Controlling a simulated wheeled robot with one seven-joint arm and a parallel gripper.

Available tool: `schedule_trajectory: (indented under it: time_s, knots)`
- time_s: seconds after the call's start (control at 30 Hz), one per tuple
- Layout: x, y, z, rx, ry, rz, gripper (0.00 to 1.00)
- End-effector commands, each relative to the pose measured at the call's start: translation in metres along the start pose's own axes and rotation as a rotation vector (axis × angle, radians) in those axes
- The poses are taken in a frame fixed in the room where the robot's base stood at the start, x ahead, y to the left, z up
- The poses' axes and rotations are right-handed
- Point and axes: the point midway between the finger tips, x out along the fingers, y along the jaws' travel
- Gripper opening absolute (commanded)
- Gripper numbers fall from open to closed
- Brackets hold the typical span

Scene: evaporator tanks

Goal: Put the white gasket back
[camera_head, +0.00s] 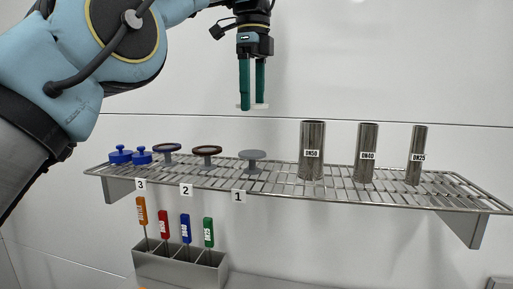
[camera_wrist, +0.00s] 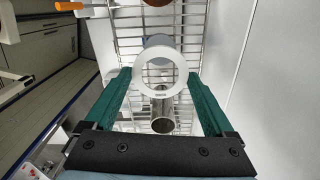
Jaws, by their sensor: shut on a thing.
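The white gasket (camera_wrist: 139,72) is a flat ring held between the two green fingers of my gripper (camera_wrist: 160,74) in the wrist view. In the head view only its thin white edge (camera_head: 244,106) shows at the fingertips. My gripper (camera_head: 253,104) points down, shut on the gasket, above the wire shelf. A grey flat-topped holder (camera_head: 252,156) stands on the shelf below it, near label 1 (camera_head: 239,197); no ring is visible on it. In the wrist view a grey round top (camera_wrist: 157,40) shows just beyond the ring, partly hidden by it.
The wire shelf (camera_head: 330,193) also carries brown-topped holders (camera_head: 207,151), blue knobbed pieces (camera_head: 120,154) and steel cylinders, the nearest marked DN50 (camera_head: 312,165). A tool rack (camera_head: 180,268) with coloured handles is below. The space above the shelf is clear.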

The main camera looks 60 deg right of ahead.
Motion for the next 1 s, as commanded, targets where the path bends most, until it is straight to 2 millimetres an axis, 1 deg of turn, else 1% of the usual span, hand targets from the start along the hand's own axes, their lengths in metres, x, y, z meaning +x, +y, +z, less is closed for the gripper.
schedule_trajectory:
  time_s: [0.07, 0.17, 0.4, 0.63, 0.8, 0.87, 1.0]
  knots:
    - [0.004, 0.0, 0.0, 0.001, -0.001, 0.0, 0.37]
    - [0.014, 0.001, 0.0, 0.001, -0.002, 0.003, 0.37]
    - [0.049, 0.001, 0.0, 0.0, 0.0, 0.002, 0.37]
    - [0.066, 0.001, 0.001, -0.001, -0.001, 0.001, 0.37]
    - [0.088, 0.001, 0.0, 0.0, -0.001, 0.003, 0.37]
    - [0.094, 0.001, 0.0, 0.0, 0.0, 0.002, 0.37]
    - [0.099, 0.001, 0.0, 0.0, 0.001, -0.001, 0.37]
